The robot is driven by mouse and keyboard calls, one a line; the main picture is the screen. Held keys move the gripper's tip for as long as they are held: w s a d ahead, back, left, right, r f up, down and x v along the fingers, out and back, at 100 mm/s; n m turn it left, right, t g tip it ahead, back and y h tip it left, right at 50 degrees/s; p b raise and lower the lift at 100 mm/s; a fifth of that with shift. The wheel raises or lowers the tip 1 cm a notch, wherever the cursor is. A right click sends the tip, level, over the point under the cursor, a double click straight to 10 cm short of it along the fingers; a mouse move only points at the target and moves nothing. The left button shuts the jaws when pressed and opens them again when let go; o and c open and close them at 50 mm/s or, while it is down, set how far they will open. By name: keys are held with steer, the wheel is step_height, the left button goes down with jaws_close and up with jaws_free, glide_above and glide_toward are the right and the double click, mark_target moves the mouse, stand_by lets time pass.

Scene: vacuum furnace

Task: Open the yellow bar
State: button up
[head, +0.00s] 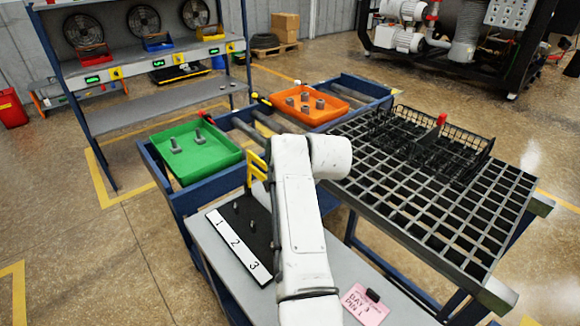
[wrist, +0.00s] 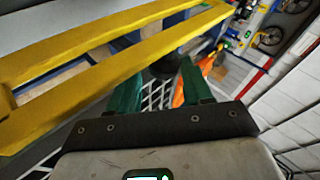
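The yellow bar (head: 257,163) shows in the head view as a small yellow frame just left of my arm's wrist, partly hidden by it. In the wrist view the yellow bar (wrist: 110,65) is large, with two roughly parallel rails slanting from lower left to upper right. My gripper (wrist: 162,85) has two green fingers standing apart, with nothing seen held between them. The rails pass beside and above the fingers; I cannot tell if the left finger touches the lower one. In the head view my arm hides the gripper.
A green tray (head: 238,157) with grey parts and an orange tray (head: 334,116) with several pieces sit behind. A grid table (head: 400,205) with a black wire basket (head: 462,157) stands at right. A numbered board (head: 238,244) with pins and a pink note (head: 362,308) lie in front.

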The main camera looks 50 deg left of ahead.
steer(key=shift+o, duration=0.9)
steer(key=shift+s, duration=0.1)
steer(key=shift+a, duration=0.1)
steer(key=shift+r, duration=0.1)
steer(key=shift+s+r, duration=0.1)
steer(key=shift+r, duration=0.05)
steer(key=v, duration=1)
steer(key=shift+d, duration=0.3)
